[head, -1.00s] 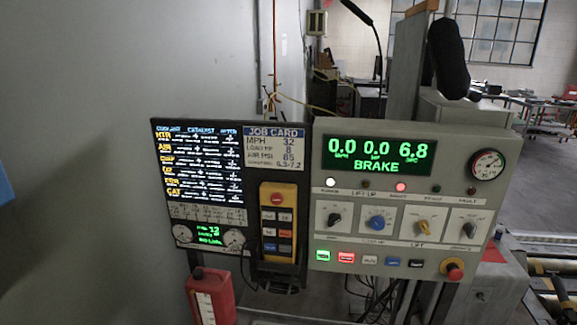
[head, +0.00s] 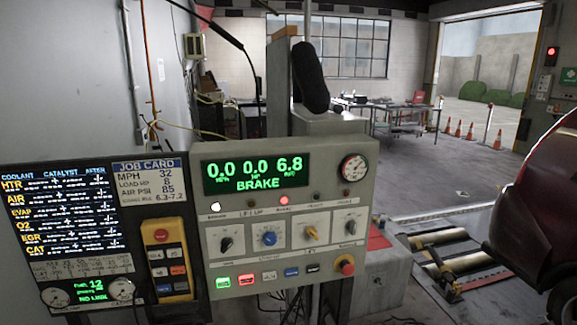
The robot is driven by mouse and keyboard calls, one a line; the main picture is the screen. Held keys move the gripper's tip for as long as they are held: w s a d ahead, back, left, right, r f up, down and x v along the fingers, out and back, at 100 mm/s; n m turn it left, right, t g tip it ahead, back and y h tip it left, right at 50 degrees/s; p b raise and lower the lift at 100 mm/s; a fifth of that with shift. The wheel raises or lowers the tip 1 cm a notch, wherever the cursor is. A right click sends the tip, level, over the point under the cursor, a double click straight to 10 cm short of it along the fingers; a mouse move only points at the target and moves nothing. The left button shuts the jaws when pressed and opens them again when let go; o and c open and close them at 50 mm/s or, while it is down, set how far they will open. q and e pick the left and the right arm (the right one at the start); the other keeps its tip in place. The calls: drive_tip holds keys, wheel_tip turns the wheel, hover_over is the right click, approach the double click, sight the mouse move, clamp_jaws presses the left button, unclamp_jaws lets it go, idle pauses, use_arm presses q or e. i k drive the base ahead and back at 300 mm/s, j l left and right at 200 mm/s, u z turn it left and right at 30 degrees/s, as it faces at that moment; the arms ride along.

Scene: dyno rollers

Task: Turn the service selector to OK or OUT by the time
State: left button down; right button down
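The grey control console (head: 376,190) faces me at lower centre. Its green display (head: 257,172) reads 0.0, 0.0, 6.8 and BRAKE. The job card (head: 149,182) reads MPH 32, LOAD HP 8, AIR PSI 85 and a last line 6.3-7.2. Neither of my grippers is in view.
A status screen (head: 60,215) and yellow pendant (head: 167,260) stand left of the console. Lit buttons and a red mushroom button (head: 346,266) line its lower edge. A dark red car (head: 545,200) stands right, beside floor rollers (head: 450,262). Open floor lies behind, with orange cones (head: 470,130).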

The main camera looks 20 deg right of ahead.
sight(351, 225)
drive_tip(key=z, duration=1.3)
